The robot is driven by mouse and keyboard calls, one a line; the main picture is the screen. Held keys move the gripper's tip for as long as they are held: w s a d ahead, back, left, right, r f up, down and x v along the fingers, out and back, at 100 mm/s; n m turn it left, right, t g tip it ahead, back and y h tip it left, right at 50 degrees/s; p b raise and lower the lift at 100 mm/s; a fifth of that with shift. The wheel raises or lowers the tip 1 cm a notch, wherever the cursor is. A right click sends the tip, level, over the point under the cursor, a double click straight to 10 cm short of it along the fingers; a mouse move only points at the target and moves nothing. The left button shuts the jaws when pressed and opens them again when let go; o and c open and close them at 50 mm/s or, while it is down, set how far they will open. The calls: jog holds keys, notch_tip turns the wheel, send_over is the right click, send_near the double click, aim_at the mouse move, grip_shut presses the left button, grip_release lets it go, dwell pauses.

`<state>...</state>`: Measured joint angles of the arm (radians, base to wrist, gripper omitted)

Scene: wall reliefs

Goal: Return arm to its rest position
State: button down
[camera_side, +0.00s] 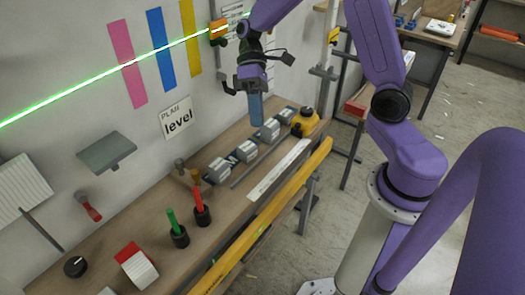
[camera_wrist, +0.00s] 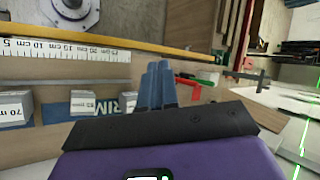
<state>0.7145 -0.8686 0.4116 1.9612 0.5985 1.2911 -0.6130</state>
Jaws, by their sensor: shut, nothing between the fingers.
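My gripper (camera_side: 256,112) hangs over the long wooden bench, close to the wall, with its blue fingers pointing down. The fingers are shut together with nothing between them, and they stay clear of the bench top. In the wrist view my gripper (camera_wrist: 158,68) shows as two blue fingers side by side above the bench. My purple arm reaches in from the right of the side view.
The bench (camera_side: 150,235) holds several grey blocks (camera_side: 218,170), red (camera_side: 200,205) and green (camera_side: 174,230) handled tools, a yellow tool (camera_side: 305,122) and a long yellow level (camera_side: 270,210). A green laser line crosses the wall near an orange device (camera_side: 218,29).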

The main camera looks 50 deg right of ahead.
jog(key=s+r+n+t+h, duration=0.2)
jog(key=s+n+t+h, duration=0.3)
jog(key=s, duration=1.3)
jog(key=shift+s+d+n+t+h, duration=0.3)
jog(key=shift+n, duration=0.9)
jog(key=c, duration=1.4)
grip_release()
jog(key=shift+s, duration=0.1)
jog(key=o, duration=0.4)
jog(key=shift+w, duration=0.2)
jog(key=w+r+m+t+y, duration=0.1)
jog(key=w+r+m, duration=0.15)
jog(key=w, duration=0.65)
jog(key=w+r+m+t, duration=0.15)
jog(key=w+m, duration=0.25)
jog(key=w, duration=0.5)
jog(key=w+d+r+m+t+h, duration=0.15)
jog(key=w+d+r+m, duration=0.4)
jog(key=w+d, duration=0.55)
jog(key=shift+t, duration=0.3)
jog(key=x, duration=1.7)
jog(key=shift+w+f, duration=0.1)
jog(key=shift+c, duration=0.4)
